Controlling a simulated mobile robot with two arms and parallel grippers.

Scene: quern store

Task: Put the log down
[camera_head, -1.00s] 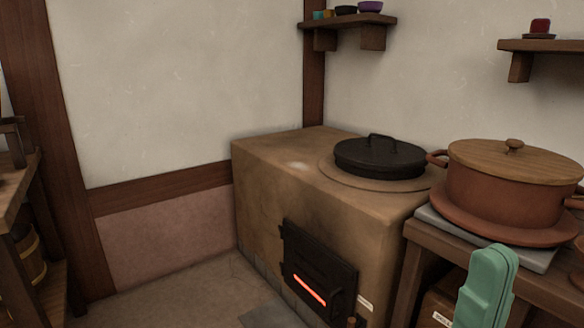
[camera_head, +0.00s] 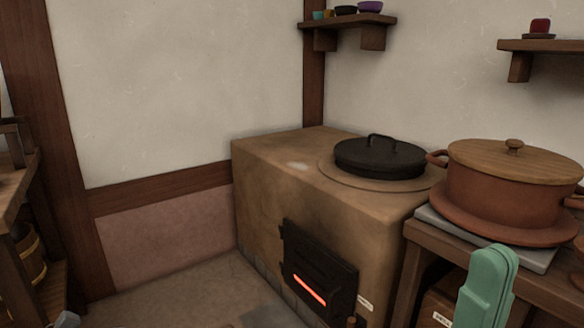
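No log shows in the head view. My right gripper (camera_head: 488,286) is green and stands at the lower right, in front of the side table with the clay pot. I see it from the side with its fingers overlapping, so I cannot tell whether it is open or shut, and nothing shows held in it. My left gripper cannot be made out. A small grey-blue shape (camera_head: 67,320) pokes in at the bottom left edge, too cut off to identify.
A clay stove (camera_head: 262,188) with a black lidded pot (camera_head: 380,160) and a glowing firebox door (camera_head: 319,275) stands in the corner. A lidded clay pot (camera_head: 503,195) sits on a side table (camera_head: 548,287). A wooden shelf unit (camera_head: 22,185) is at left. Floor (camera_head: 185,290) between is clear.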

